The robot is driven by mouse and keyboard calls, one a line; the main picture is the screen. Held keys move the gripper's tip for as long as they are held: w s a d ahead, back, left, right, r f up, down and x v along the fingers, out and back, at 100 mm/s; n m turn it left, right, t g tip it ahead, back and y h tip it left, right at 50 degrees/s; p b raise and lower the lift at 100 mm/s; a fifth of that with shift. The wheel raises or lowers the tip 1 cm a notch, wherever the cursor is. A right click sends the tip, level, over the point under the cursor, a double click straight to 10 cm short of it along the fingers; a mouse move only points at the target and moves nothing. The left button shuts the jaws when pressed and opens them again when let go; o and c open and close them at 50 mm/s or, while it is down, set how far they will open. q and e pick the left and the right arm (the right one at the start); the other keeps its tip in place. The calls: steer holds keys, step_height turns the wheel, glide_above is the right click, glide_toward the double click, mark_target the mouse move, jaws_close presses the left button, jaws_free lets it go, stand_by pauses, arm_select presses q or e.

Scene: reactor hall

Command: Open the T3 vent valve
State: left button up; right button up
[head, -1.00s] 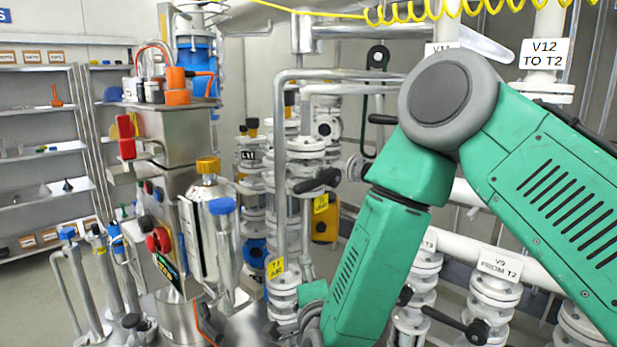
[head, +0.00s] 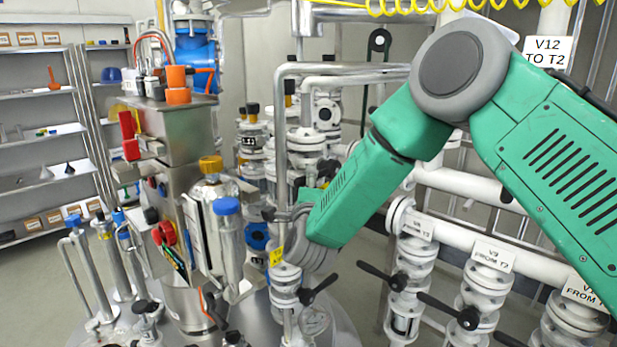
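My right arm comes in from the right, and its grey wrist (head: 308,250) is beside the vertical pipes behind the tank top. My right gripper (head: 291,212) is small and partly hidden against the pipes and valves; I cannot tell whether it is open or touches anything. A white flanged valve stack (head: 306,142) stands just behind and above it. A yellow tag (head: 276,257) shows low on the pipe left of the wrist, its text unreadable. No readable tag identifies the T3 vent valve, and my forearm hides part of that area. My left gripper is out of view.
White valves with black handles (head: 399,282) line the lower right. Shelves (head: 42,135) stand far left. The floor at left is clear.

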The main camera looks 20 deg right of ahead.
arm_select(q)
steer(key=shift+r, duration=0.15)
arm_select(e)
steer(key=shift+x, duration=0.75)
jaws_close()
steer(key=shift+f, duration=0.1)
